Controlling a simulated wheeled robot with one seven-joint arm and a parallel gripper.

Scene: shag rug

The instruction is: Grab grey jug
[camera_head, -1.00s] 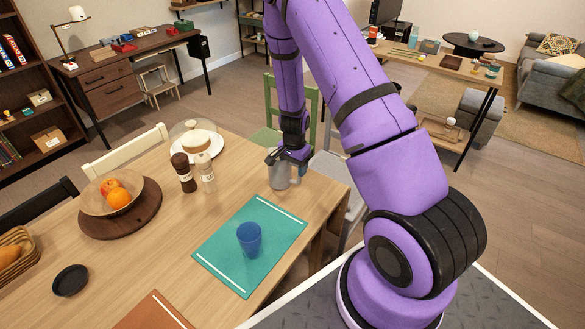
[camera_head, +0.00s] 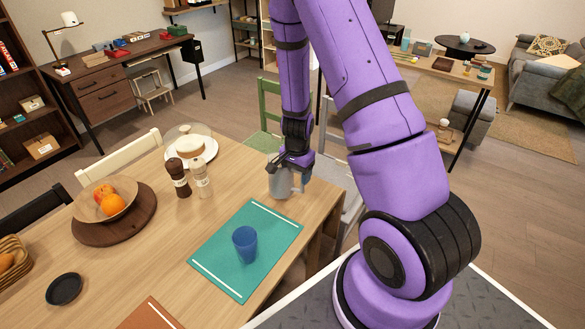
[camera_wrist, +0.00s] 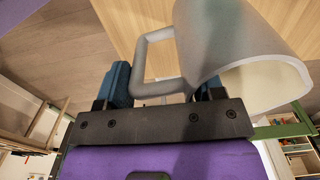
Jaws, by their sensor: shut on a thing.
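The grey jug (camera_head: 281,186) is at the right end of the wooden dining table, behind the teal placemat. My gripper (camera_head: 290,164) is over it from above. In the wrist view my gripper (camera_wrist: 165,90) has its blue fingers on either side of the handle of the grey jug (camera_wrist: 235,45), and is shut on that handle. The jug's wide open mouth faces the lower right of that view. I cannot tell whether its base touches the table.
A blue cup (camera_head: 245,244) stands on the teal placemat (camera_head: 262,225), in front of the jug. A dark mill (camera_head: 178,178) and a pale shaker (camera_head: 201,181) stand to its left. A fruit bowl (camera_head: 105,199) is further left. A green chair (camera_head: 262,120) is behind the table.

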